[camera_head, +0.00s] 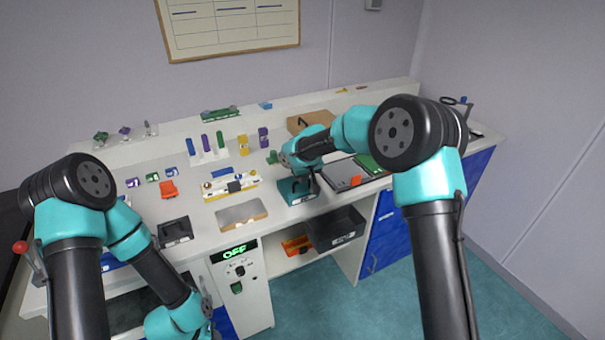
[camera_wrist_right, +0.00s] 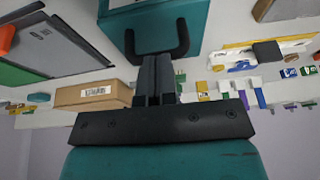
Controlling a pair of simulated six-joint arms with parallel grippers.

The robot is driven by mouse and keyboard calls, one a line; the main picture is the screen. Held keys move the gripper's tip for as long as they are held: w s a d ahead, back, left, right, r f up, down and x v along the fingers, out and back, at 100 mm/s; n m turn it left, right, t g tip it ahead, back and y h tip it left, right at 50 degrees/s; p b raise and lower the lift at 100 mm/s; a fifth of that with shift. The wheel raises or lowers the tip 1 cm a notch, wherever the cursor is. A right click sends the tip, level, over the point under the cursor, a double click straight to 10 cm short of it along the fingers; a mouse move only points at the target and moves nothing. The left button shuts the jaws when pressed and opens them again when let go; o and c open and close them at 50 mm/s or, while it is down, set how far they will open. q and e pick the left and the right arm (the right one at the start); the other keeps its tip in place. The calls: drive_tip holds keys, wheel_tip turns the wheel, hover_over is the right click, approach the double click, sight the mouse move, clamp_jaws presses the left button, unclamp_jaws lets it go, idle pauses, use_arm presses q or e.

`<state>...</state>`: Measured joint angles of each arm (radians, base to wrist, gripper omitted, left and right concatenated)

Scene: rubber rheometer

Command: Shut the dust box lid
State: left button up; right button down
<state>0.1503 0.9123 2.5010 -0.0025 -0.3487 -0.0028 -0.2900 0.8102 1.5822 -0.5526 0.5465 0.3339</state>
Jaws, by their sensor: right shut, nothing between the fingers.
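A small teal box (camera_head: 297,190) with a pale front label stands on the white bench; I take it as the dust box. In the right wrist view its teal surface (camera_wrist_right: 205,25) fills the top, with a black U-shaped handle (camera_wrist_right: 182,38) sticking out. My right gripper (camera_head: 314,184) is over the box. In the wrist view the gripper (camera_wrist_right: 156,60) is shut and empty, its fingertips close to the handle's bar; I cannot tell if they touch. Whether the lid is fully down is not clear. My left gripper is not visible; only its arm shows, low left.
A grey panel (camera_head: 343,174) lies right of the box and a cardboard box (camera_head: 300,124) stands behind. A metal-topped plate (camera_head: 241,214) is to the left.

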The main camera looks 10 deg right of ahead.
drive_tip(key=shift+r, duration=0.1)
idle(0.4)
drive_tip(key=r, duration=0.4)
drive_tip(key=shift+w, duration=0.4)
drive_tip(key=s+d+r, duration=0.2)
drive_tip(key=s+r, duration=0.3)
drive_tip(key=r, duration=0.3)
drive_tip(key=shift+s, duration=0.1)
drive_tip(key=s+d+f+m, duration=0.1)
drive_tip(key=s+f, duration=0.2)
drive_tip(key=f, duration=0.3)
drive_tip(key=s+d+f+m+y, duration=0.1)
drive_tip(key=s+d+f, duration=0.1)
drive_tip(key=s+f, duration=0.2)
drive_tip(key=s+d+f+y, duration=0.1)
drive_tip(key=s+f, duration=0.3)
drive_tip(key=f, duration=0.6)
drive_tip(key=shift+d+f+m+g, duration=0.15)
drive_tip(key=shift+f+m+g, duration=0.05)
drive_tip(key=shift+m+g, duration=0.2)
drive_tip(key=s+d+f+m+g, duration=0.1)
drive_tip(key=s+d+f, duration=0.2)
drive_tip(key=s+f, duration=0.6)
drive_tip(key=s+d+f+m+g, duration=0.1)
drive_tip(key=s+d+f, duration=0.3)
drive_tip(key=s+f, duration=0.5)
drive_tip(key=s, duration=0.5)
drive_tip(key=shift+d+f+m, duration=0.15)
drive_tip(key=shift+f+m, duration=0.05)
drive_tip(key=shift+m, duration=0.2)
